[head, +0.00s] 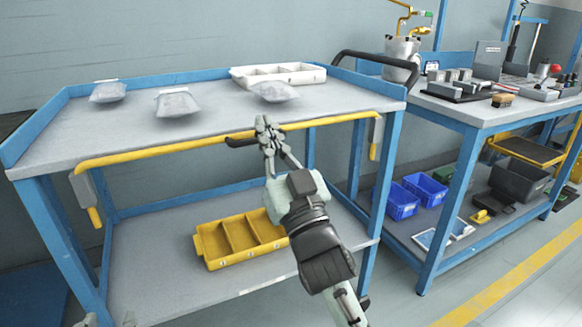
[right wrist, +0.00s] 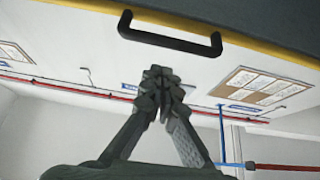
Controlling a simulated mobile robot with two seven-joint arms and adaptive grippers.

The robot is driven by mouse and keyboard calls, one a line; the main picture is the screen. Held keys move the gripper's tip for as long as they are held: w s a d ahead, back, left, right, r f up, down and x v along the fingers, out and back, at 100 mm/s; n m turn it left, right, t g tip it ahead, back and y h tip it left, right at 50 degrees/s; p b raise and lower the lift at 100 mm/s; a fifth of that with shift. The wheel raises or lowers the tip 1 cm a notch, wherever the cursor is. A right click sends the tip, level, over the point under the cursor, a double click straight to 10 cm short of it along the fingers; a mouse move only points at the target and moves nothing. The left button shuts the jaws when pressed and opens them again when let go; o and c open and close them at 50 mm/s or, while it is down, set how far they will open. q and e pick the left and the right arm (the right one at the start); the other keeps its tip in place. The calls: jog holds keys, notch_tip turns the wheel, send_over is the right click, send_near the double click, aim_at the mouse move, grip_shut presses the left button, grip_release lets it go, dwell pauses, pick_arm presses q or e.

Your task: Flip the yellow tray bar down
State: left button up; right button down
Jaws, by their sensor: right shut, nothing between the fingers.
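The yellow tray bar (head: 180,147) runs along the front edge of the upper shelf (head: 130,122), roughly level with its top. A black handle (head: 238,142) sits on the bar, just left of my right gripper (head: 264,127). The right gripper is shut and empty; its fingertips overlap the bar in the head view, and contact cannot be told. In the right wrist view, the handle (right wrist: 170,36) and the yellow edge (right wrist: 268,50) lie beyond the closed fingertips (right wrist: 160,82), with a gap in the picture. Pale parts at the bottom left edge, perhaps my left gripper (head: 110,320), are mostly cut off.
Clear bags (head: 178,103) and a white divided tray (head: 278,74) are on the upper shelf. A yellow divided bin (head: 240,238) is on the lower shelf. A second bench (head: 470,112) with tools and blue bins (head: 398,202) stands right. Floor at right front is clear.

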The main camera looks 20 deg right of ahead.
pick_arm(q)
jog(key=s+a+f+g+y, duration=0.2)
jog(key=s+a+f+g, duration=0.15)
jog(key=f, duration=0.25)
jog(key=w+d+r+t+h, duration=0.2)
jog(key=w+d+r+t, duration=0.1)
jog(key=r, duration=0.4)
jog(key=shift+d+r+t+h+b, duration=0.2)
jog(key=shift+d+t+h+b, duration=0.1)
jog(key=shift+d+t, duration=0.35)
pick_arm(e)
jog(key=r+v, duration=0.1)
jog(key=v, duration=0.8)
jog(key=shift+s, duration=0.65)
pick_arm(q)
jog(key=shift+s, duration=0.1)
pick_arm(e)
jog(key=shift+f, duration=0.1)
